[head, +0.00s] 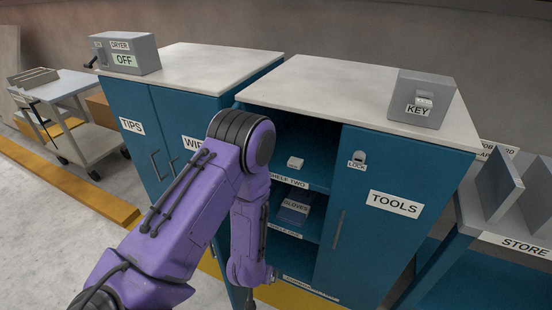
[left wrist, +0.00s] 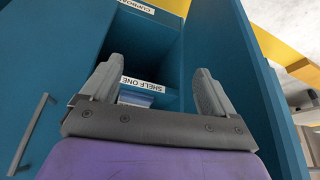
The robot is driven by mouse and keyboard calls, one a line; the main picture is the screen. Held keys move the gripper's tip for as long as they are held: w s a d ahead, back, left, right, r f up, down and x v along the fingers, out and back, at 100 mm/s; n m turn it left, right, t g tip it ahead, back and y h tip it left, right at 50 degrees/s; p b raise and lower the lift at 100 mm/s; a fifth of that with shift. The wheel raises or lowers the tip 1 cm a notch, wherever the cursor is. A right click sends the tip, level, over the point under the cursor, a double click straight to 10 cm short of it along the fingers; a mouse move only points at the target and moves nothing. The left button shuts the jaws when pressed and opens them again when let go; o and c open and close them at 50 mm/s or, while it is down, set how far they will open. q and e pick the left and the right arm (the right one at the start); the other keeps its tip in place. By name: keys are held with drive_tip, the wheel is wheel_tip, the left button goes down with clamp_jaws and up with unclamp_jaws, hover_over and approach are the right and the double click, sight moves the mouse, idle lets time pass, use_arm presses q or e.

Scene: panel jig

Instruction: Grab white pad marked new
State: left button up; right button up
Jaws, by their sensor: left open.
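A small white block (head: 295,163) lies on shelf two of the open blue cupboard (head: 325,136); its marking is too small to read, so I cannot tell if it is the pad marked new. My left arm reaches down in front of the cupboard in the head view, and its gripper is mostly hidden there. In the left wrist view my left gripper (left wrist: 158,70) is open and empty. It points into the cupboard near the shelf one label (left wrist: 143,84), with nothing between its fingers. My right gripper is not in view.
A blue gloves box (head: 294,208) sits on shelf one. The tools door (head: 378,220) is shut on the right. A grey key box (head: 420,99) and a dryer switch box (head: 124,55) stand on the white tops. A store rack (head: 510,215) stands right, a trolley (head: 85,140) left.

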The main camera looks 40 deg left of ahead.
sight(296, 161)
use_arm(q)
drive_tip(key=w+a+r+m+t+h, duration=0.15)
drive_tip(key=w+a+r, duration=0.35)
drive_tip(key=w+r, duration=0.5)
drive_tip(key=w+a+r+m, duration=0.3)
drive_tip(key=w+a+r, duration=0.2)
drive_tip(key=w+r, duration=0.55)
drive_tip(key=w, duration=0.6)
drive_tip(key=shift+a+r, duration=0.15)
drive_tip(key=w+p, duration=0.1)
drive_tip(key=w, duration=0.4)
drive_tip(key=shift+w+f, duration=0.1)
drive_tip(key=shift+f, duration=0.1)
drive_tip(key=shift+w+a+f, duration=0.1)
drive_tip(key=shift+w+f, duration=0.05)
drive_tip(key=shift+f, duration=0.2)
drive_tip(key=c, duration=1.1)
